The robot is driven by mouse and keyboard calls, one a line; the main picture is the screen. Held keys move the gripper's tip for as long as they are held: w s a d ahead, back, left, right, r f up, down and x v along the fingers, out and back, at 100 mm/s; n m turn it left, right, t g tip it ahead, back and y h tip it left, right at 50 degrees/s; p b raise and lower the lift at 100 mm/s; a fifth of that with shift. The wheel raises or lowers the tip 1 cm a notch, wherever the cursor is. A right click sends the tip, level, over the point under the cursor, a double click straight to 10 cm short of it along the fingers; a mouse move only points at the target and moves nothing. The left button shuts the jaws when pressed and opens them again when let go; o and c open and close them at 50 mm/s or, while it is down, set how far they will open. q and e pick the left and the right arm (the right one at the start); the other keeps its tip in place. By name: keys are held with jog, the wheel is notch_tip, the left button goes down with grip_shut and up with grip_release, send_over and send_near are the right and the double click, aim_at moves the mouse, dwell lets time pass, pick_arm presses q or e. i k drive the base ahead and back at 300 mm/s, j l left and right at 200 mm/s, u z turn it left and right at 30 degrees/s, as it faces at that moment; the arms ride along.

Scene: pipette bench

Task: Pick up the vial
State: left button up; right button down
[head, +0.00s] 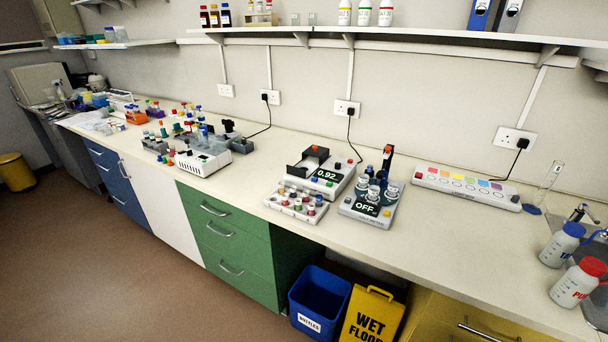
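A light grey rack (278,205) stands near the front edge of the bench, with several small vials (311,210) in it. Their caps are red, white and dark, and they are too small to tell apart well. Which one is the task's vial I cannot tell. Neither of my grippers is in the head view.
A balance (322,185) reading 0.92 stands behind the rack. A grey device (365,210) reading OFF stands right of it. A white strip (465,188) with coloured squares and wash bottles (578,282) are further right. Bare bench (450,245) lies in front.

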aim_at(285, 195)
jog(key=l+u, duration=0.5)
jog(key=l, duration=0.8)
jog(key=k, duration=0.05)
